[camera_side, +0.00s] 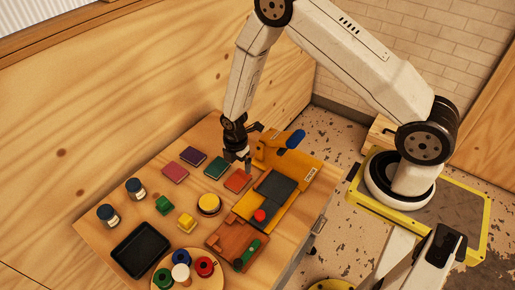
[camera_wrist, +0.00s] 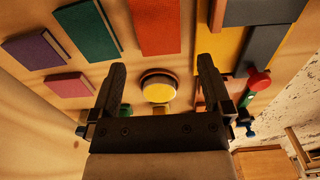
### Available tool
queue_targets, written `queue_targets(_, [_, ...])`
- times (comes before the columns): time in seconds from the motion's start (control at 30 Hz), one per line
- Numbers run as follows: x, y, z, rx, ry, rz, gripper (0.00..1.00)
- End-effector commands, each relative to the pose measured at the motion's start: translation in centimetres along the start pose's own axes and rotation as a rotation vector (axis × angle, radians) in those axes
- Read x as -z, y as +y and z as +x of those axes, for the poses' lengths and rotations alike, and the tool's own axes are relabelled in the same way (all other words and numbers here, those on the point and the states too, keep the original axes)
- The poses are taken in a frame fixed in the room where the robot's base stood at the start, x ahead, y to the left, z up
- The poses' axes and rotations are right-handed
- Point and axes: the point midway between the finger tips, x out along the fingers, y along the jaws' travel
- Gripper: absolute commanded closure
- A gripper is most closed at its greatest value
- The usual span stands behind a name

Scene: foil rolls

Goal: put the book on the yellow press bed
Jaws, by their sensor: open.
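Several small books lie flat on the wooden table: an orange-red one (camera_side: 238,180), a green one (camera_side: 216,168), a purple one (camera_side: 193,156) and a pinkish-red one (camera_side: 175,172). The wrist view shows the orange-red book (camera_wrist: 155,27), green book (camera_wrist: 87,32), purple book (camera_wrist: 36,52) and pinkish-red book (camera_wrist: 70,85). The yellow press (camera_side: 302,172) stands right of the orange-red book, with dark grey plates (camera_side: 275,185) and a red knob (camera_side: 260,215). My gripper (camera_side: 237,158) is open and empty above the table, near the green and orange-red books. Its fingers (camera_wrist: 160,72) stand wide apart.
A round yellow-topped pad (camera_side: 208,203) and small green and yellow blocks (camera_side: 186,222) lie in front. Dark jars (camera_side: 108,215), a black tray (camera_side: 140,250), a round board of colored spools (camera_side: 190,281) and a reddish-brown fixture (camera_side: 228,242) fill the front and left.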

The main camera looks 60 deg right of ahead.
Motion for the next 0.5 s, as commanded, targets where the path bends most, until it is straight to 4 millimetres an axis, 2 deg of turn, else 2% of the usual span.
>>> queue_targets(0.5, [-0.01,-0.02,-0.33,-0.003,0.000,0.016,0.00])
